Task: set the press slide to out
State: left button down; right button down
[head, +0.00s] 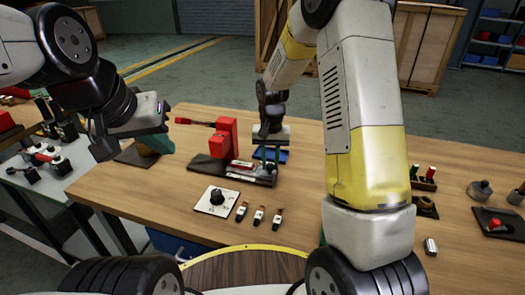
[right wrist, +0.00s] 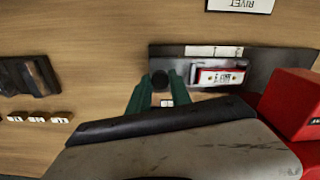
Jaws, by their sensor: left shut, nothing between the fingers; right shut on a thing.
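The red press (head: 222,138) stands on a dark base at the middle of the table. Its press slide (head: 250,171) is a dark rail with a red and white labelled block, also seen in the right wrist view (right wrist: 222,77). My right gripper (head: 268,158) is over the slide's right end. In the right wrist view its green fingers (right wrist: 153,95) are shut on a dark round knob (right wrist: 160,78) at the slide's end. My left gripper (head: 158,143) is shut and empty above the table's left side, apart from the press.
A white plate with a black dial (head: 217,199) and several small labelled switches (head: 259,215) lie in front of the press. Small parts stand at right (head: 480,190). Bare wood lies at front left.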

jog(key=c, duration=1.2)
grip_release()
jog(key=shift+s+d, duration=0.1)
jog(key=shift+d, duration=0.2)
jog(key=shift+o, duration=0.2)
jog(key=shift+r, duration=0.15)
notch_tip(320, 180, up, 7)
jog(key=shift+r, duration=0.3)
jog(key=shift+s+r, duration=0.1)
jog(key=shift+r, duration=0.2)
jog(key=s+d+r+n+t+y, duration=0.1)
jog(key=s+d+r+t, duration=0.2)
jog(key=s+r, duration=0.8)
jog(key=s+r+t, duration=0.1)
jog(key=s+r, duration=0.1)
jog(key=s, duration=0.4)
jog(key=s+d+r+n+t+y, duration=0.1)
jog(key=s+r+t, duration=0.1)
jog(key=s, duration=0.3)
jog(key=shift+s+d+r, duration=0.15)
jog(key=shift+s+d, duration=0.15)
jog(key=shift+s, duration=0.1)
